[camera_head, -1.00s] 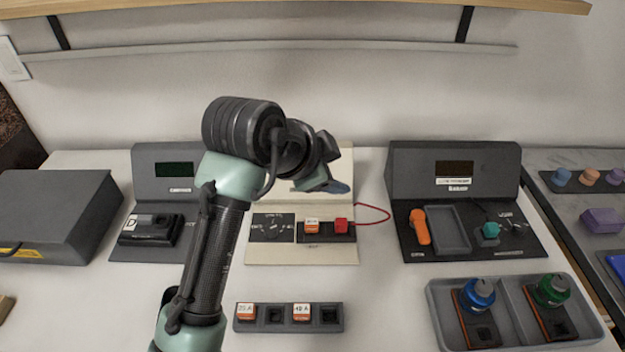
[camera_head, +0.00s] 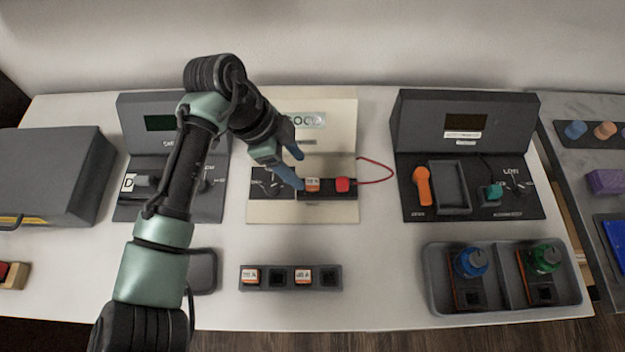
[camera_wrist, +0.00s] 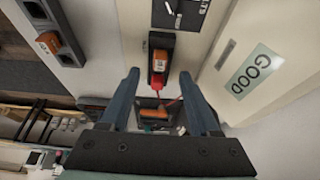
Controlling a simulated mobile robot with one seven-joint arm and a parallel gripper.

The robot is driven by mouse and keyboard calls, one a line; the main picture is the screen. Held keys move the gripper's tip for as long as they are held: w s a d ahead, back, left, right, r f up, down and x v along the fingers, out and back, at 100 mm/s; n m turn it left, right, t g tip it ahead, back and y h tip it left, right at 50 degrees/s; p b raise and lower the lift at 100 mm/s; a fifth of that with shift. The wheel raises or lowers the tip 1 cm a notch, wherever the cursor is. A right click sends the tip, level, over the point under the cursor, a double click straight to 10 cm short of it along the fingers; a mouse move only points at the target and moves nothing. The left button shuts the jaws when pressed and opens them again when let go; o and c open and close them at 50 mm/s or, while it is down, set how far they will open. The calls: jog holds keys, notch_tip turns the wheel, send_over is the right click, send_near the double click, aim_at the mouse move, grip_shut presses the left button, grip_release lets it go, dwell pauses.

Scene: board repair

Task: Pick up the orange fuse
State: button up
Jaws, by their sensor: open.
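An orange fuse (camera_head: 313,185) with a white label sits in the dark holder (camera_head: 325,196) of the cream tester, left of a red block (camera_head: 342,185). The fuse also shows in the wrist view (camera_wrist: 160,57), with the red block below it. Two similar orange fuses (camera_head: 250,276) (camera_head: 302,276) sit in a dark slotted rack (camera_head: 276,284) in front. My gripper (camera_head: 297,167) is open and empty, close to the holder's left end and above it. In the wrist view my blue fingers (camera_wrist: 160,76) point toward the fuse, with a visible gap between them.
The tester's upright screen (camera_head: 305,120) reads GOOD, close behind my gripper. A red wire (camera_head: 378,165) loops right from the red block. A grey unit with an orange handle (camera_head: 422,187) stands right. A grey tray (camera_head: 505,306) holds blue-topped and green-topped parts.

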aim_at(312, 181)
jog(key=x, duration=0.5)
jog(key=shift+d+f, duration=0.3)
jog(key=shift+d, duration=0.05)
grip_shut()
